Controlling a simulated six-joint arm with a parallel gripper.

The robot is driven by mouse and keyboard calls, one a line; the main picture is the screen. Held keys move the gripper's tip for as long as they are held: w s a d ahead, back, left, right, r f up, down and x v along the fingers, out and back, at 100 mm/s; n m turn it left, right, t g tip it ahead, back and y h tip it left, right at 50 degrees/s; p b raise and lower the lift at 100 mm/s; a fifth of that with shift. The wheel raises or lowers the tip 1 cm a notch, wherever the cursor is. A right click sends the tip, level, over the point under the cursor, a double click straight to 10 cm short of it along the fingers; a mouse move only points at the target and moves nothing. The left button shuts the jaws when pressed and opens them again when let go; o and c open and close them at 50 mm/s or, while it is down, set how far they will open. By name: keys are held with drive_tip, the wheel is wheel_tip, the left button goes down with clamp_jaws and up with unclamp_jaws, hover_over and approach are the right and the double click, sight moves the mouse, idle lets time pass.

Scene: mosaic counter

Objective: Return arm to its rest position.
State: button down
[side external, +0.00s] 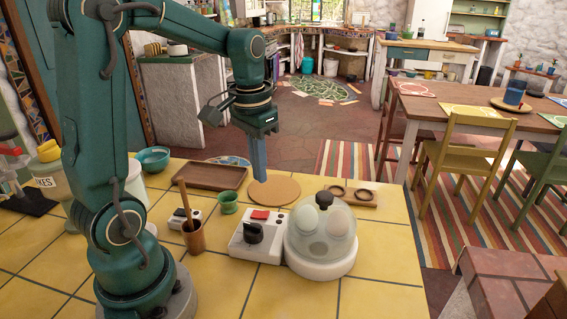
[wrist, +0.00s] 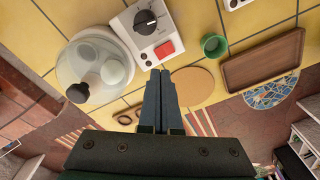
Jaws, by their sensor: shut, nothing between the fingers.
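My green arm stands on the yellow tiled counter in the side external view. My gripper (side external: 258,172) points down above the counter, over the far edge area by the round cork mat (side external: 277,190). Its fingers are closed together with nothing between them. In the wrist view my gripper (wrist: 160,78) also shows shut, with the round mat (wrist: 193,86) just beyond the fingertips to the right. I cannot tell the exact height of the fingertips above the counter.
An egg cooker with a clear lid (side external: 338,235) and a white control box (side external: 250,242) with black knob stand near the front. A brown tray (side external: 208,177), green cup (side external: 228,203), wooden cup (side external: 194,238) and teal bowl (side external: 153,159) lie further left. Front right tiles are clear.

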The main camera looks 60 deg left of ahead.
drive_tip(key=s+d+r+m+t, duration=0.2)
drive_tip(key=s+d+t, duration=0.2)
drive_tip(key=s+d, duration=0.4)
drive_tip(key=d, duration=0.2)
drive_tip(key=shift+s+d+r+t, duration=0.3)
drive_tip(key=shift+d+r+t, duration=0.05)
drive_tip(key=shift+t, duration=0.05)
